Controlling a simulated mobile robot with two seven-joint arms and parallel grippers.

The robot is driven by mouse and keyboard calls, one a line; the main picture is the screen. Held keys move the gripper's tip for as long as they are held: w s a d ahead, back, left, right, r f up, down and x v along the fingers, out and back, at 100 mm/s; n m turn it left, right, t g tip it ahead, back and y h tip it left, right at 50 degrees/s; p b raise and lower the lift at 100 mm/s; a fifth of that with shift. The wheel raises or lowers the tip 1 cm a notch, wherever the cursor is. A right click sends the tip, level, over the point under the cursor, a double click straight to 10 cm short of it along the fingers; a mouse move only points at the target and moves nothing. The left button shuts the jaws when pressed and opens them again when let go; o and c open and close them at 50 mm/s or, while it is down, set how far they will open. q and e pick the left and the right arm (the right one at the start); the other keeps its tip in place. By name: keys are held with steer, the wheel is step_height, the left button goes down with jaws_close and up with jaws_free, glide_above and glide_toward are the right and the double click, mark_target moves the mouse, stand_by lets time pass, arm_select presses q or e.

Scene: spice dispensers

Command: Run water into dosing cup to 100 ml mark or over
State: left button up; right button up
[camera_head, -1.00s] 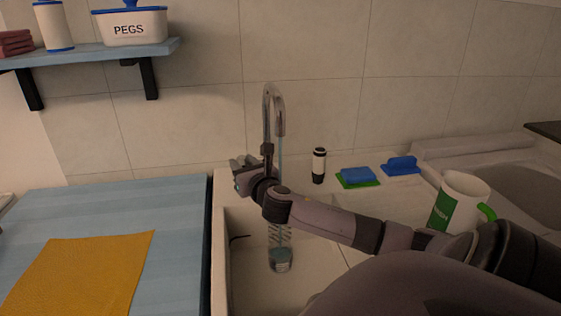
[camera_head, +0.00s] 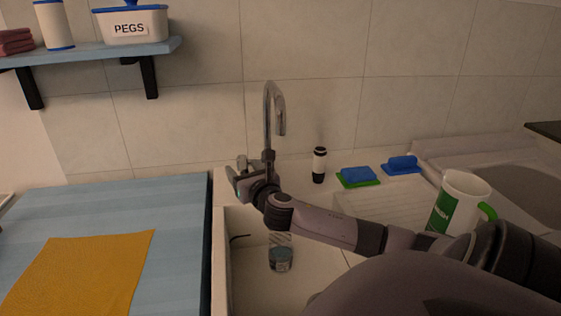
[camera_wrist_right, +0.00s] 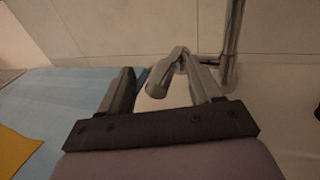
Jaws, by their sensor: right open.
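The metal tap (camera_head: 267,120) rises behind the sink, and no water stream shows under its spout. The clear dosing cup (camera_head: 280,261) stands upright in the sink below the spout, with bluish water in its lower part. My arm hides some of its upper part, and I cannot read its marks. My right gripper (camera_head: 240,174) is open at the tap's lever. In the right wrist view the lever (camera_wrist_right: 162,76) lies between the open fingers (camera_wrist_right: 163,85); I cannot tell whether they touch it. My left gripper is not in view.
The sink (camera_head: 245,280) holds the cup. A dark-capped shaker (camera_head: 319,165), blue sponges (camera_head: 357,174) and a white-and-green jug (camera_head: 460,200) stand to the right. A yellow cloth (camera_head: 85,270) lies on the blue-striped counter (camera_head: 180,215) at left.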

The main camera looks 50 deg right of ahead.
steer(key=p+v, duration=0.2)
steer(key=v, duration=0.4)
steer(key=shift+s+p, duration=0.3)
steer(key=shift+a, duration=0.1)
stand_by(0.4)
